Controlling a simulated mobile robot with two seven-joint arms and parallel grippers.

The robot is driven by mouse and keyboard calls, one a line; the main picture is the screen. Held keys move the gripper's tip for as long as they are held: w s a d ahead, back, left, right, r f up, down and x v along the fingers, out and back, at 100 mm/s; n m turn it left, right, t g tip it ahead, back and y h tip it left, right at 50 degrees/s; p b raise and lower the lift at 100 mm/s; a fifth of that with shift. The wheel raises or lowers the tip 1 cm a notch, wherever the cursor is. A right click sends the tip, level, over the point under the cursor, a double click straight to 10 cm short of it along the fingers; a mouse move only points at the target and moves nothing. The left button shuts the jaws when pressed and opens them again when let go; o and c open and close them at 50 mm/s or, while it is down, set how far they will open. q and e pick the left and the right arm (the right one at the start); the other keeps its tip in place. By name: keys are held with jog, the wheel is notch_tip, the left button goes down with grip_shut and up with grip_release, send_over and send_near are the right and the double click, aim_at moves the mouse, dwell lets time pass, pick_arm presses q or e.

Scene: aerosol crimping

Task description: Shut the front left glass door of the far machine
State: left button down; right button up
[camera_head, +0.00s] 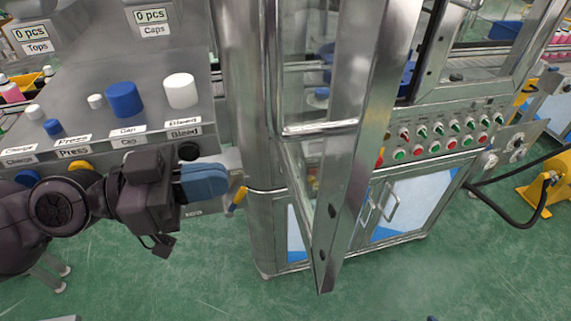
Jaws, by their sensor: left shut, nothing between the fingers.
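The front left glass door (345,175) of the machine stands swung open toward me, its steel frame edge-on in the middle of the head view. The machine's steel cabinet (264,225) is behind it. My left gripper (222,182) is to the left of the door, in front of the cabinet's left side. Its blue fingers are together and hold nothing, and they are apart from the door frame. My right gripper does not show.
A control panel (440,132) with red and green buttons is right of the door. Left is a grey panel (60,95) with blue and white knobs. The green floor (440,275) in front is clear.

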aim_at(305, 165)
pick_arm(q)
jog(key=shift+p+x, duration=1.3)
jog(key=shift+x, duration=2.7)
jog(key=shift+w+d, duration=0.1)
jog(key=shift+d, duration=0.6)
jog(key=shift+w+d, duration=0.15)
